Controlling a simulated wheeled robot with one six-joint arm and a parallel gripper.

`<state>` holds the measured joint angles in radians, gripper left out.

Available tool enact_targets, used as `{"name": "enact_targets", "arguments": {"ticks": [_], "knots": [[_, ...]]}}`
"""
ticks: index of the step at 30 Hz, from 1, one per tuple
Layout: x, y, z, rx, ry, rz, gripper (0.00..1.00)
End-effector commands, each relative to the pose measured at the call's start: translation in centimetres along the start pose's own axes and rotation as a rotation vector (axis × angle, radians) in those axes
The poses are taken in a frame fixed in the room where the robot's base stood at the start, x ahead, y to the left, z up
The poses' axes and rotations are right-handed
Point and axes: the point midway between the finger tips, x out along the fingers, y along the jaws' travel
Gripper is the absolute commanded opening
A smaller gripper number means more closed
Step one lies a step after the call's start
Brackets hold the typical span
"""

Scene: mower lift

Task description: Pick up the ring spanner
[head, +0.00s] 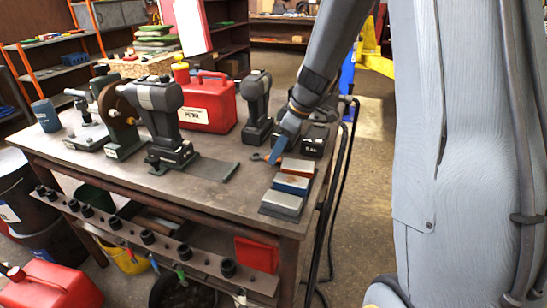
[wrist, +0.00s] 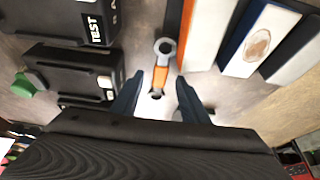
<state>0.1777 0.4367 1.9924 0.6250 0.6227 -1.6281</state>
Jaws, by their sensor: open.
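The ring spanner (wrist: 161,76) lies on the workbench, a small grey spanner with an orange middle. In the wrist view its larger ring end points up the picture and its other end lies between my fingertips. In the head view only a little of the spanner (head: 257,157) shows, left of my fingers. My gripper (wrist: 158,100) is open, with one dark blue finger on each side of the spanner and nothing held. The head view shows my gripper (head: 277,150) low over the bench; I cannot tell whether the fingertips touch it.
Orange (head: 297,168), blue (head: 292,184) and grey (head: 281,203) sharpening stones sit close to the right of the spanner in the wrist view. Black battery packs (wrist: 70,75) lie left. Drills (head: 257,105) and a red petrol can (head: 208,105) stand farther back on the workbench (head: 130,173).

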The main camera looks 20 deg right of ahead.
Motion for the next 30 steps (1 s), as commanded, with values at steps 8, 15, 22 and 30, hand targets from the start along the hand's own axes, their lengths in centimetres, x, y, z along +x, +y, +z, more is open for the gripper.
{"name": "enact_targets", "arguments": {"ticks": [8, 15, 22, 30], "knots": [[1.0, 0.0, 0.0, 0.000, 0.000, 0.001, 0.41], [1.0, 0.0, 0.0, 0.000, 0.000, 0.000, 0.17], [1.0, 0.0, 0.0, 0.000, 0.000, 0.000, 0.00], [-0.1, 0.1, -0.5, -0.002, 0.001, 0.003, 0.00]]}}
